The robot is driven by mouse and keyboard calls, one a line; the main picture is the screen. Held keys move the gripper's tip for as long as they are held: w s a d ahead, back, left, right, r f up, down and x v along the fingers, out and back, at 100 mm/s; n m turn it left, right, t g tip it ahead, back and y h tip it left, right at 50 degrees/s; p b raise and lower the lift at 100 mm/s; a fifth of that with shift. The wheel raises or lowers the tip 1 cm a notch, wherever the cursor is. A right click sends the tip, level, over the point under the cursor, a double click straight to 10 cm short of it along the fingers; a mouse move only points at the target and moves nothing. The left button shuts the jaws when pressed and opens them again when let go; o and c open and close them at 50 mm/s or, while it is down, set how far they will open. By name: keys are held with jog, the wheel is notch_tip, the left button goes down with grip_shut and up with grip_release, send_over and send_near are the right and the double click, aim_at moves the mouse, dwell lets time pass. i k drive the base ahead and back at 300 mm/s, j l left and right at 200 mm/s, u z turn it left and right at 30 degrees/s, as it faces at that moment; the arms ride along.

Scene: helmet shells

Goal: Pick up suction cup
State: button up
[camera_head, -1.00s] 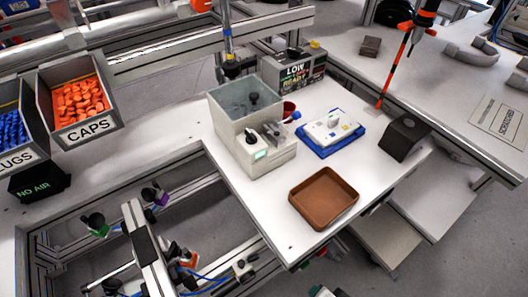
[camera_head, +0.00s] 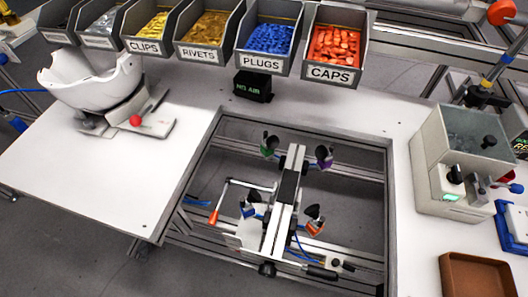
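Several black cup-shaped parts that look like suction cups sit on a metal frame fixture in the table's opening. One has a green base (camera_head: 269,147), one a purple base (camera_head: 323,157), one a blue base (camera_head: 249,208) and one an orange base (camera_head: 314,222). They are tilted at different angles. I cannot tell which one the task means. My gripper is not in view.
A white helmet shell (camera_head: 92,80) rests on a stand at left. Labelled bins, including plugs (camera_head: 267,40) and caps (camera_head: 335,45), line the back. A grey machine (camera_head: 455,165) and brown tray (camera_head: 478,277) stand at right. The left tabletop front (camera_head: 90,185) is clear.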

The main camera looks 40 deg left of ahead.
aim_at(253, 196)
jog(key=u, duration=1.1)
